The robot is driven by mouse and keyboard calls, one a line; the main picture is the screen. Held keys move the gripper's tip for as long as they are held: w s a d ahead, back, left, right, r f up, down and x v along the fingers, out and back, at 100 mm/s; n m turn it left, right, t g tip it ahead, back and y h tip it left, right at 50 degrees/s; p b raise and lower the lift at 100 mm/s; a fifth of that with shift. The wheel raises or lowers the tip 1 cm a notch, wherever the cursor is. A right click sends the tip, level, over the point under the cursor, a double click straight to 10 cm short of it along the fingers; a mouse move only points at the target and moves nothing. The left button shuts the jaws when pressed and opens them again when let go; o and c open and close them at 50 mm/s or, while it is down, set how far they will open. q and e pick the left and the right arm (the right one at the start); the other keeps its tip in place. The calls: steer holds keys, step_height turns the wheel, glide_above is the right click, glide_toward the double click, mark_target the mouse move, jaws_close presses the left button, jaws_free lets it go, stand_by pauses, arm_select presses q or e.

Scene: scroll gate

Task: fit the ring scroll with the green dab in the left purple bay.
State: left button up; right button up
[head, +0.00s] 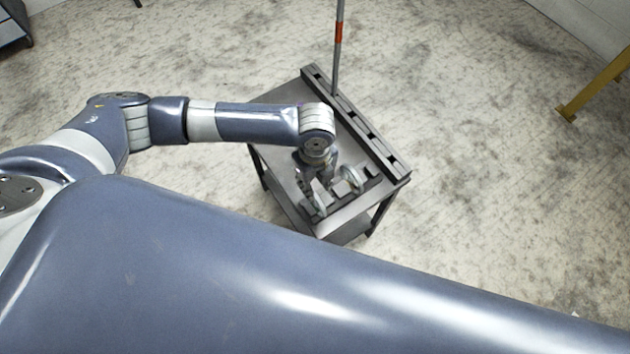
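Two pale ring-shaped pieces stand upright near the front of the dark table (279,172). One ring (351,179) is right of my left gripper and the other ring (318,206) is just below it in the picture. No green dab shows on either, so I cannot tell which is the marked scroll. My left gripper (316,188) points down over the table between the rings; its fingers look spread, with nothing clearly held. A dark slotted rail (366,134) runs along the table's right edge. No purple shows on its bays. My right gripper is out of view.
A dark rack (345,196) lies at the table's front by the rings. A grey pole with a red band (338,45) rises by the table's far corner. My large arm link fills the foreground. A yellow stand (592,86) is far right; the floor around is clear.

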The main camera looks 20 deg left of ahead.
mark_target(315, 195)
arm_select(q)
step_height(315, 195, down, 3)
steer(key=shift+r+b, duration=0.2)
steer(key=shift+b, duration=0.75)
steer(key=shift+f+b, duration=1)
steer(key=shift+f, duration=1.25)
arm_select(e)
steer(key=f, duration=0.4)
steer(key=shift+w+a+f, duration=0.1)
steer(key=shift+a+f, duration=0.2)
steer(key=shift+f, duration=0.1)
arm_select(q)
jaws_close()
steer(key=shift+r, duration=0.1)
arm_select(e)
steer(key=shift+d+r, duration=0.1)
arm_select(q)
steer(key=shift+r+p, duration=0.4)
steer(key=shift+p, duration=0.2)
steer(key=shift+r+p, duration=1.05)
steer(key=shift+p, duration=0.25)
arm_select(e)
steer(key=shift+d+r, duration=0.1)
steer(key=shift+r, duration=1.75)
